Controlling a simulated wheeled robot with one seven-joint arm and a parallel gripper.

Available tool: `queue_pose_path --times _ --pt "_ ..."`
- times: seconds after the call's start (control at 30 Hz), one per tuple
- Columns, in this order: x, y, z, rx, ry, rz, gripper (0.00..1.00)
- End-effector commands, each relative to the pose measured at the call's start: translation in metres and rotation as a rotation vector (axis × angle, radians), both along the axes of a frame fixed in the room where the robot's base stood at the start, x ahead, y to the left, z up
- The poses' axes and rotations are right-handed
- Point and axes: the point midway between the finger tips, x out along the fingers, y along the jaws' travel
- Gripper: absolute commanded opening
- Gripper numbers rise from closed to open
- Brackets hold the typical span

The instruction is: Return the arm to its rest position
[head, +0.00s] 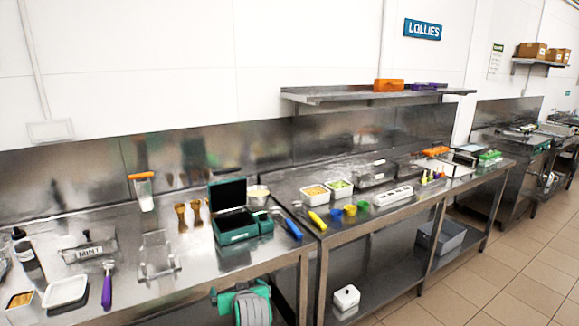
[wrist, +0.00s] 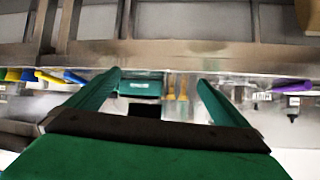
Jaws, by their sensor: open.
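My gripper (wrist: 160,78) shows in the wrist view with its two green fingers spread apart. Nothing is held between them. Past the fingers, the front edge of the steel bench and the things on it appear upside down. The teal box (wrist: 140,87) lies beyond the gap between the fingers, apart from them. In the head view, a green and grey part of my arm is low in front of the bench's front edge, near the bottom middle. I cannot make out the fingertips in that view.
The left bench (head: 205,262) holds the open teal box (head: 236,226), a purple-handled scoop (head: 107,288), a clear stand (head: 157,256) and a blue-handled tool (head: 292,228). The right bench (head: 330,232) holds tubs and coloured scoops. Tiled floor (head: 470,285) is clear at right.

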Motion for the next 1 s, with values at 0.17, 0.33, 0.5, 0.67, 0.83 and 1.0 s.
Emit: queue_pose_path --times 0.17,0.33,0.5,0.67,0.83,1.0 --pt "-0.037 -0.022 -0.065 0.012 -0.016 -0.049 1.00" --pt "-0.078 -0.041 -0.114 0.022 -0.039 -0.091 1.00" --pt "-0.125 -0.061 -0.153 0.028 -0.063 -0.134 1.00" --pt "-0.174 -0.079 -0.181 0.030 -0.087 -0.170 1.00" --pt "-0.229 -0.096 -0.202 0.029 -0.114 -0.206 1.00" --pt "-0.286 -0.112 -0.213 0.024 -0.142 -0.238 1.00"
